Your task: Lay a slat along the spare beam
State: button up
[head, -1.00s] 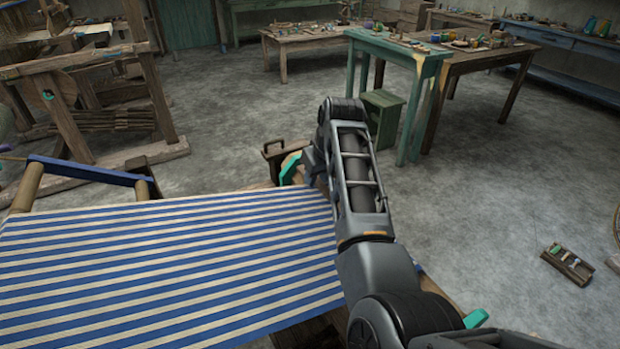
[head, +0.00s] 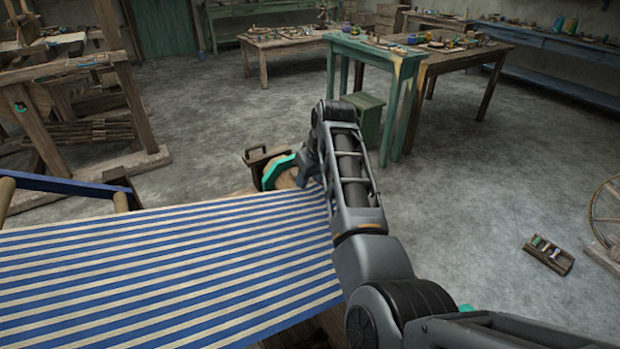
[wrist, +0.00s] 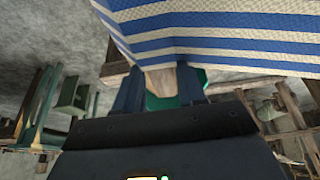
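A blue-and-white striped cloth (head: 150,265) is stretched flat on the loom in the head view and fills the top of the wrist view (wrist: 230,40). I cannot tell whether this is the spare beam. No slat is clearly seen.
A dark wooden box with a handle (head: 262,160) stands beside the beam end. A green stool (head: 366,120) and tables (head: 440,62) are farther back. A small tool tray (head: 549,254) lies on the floor at right. Grey floor between them is clear.

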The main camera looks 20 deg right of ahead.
jog(key=o, duration=0.4)
jog(key=shift+c, duration=0.2)
jog(key=v, duration=0.7)
jog(key=shift+s+r, duration=0.1)
jog(key=shift+r, duration=0.25)
jog(key=shift+d, duration=0.1)
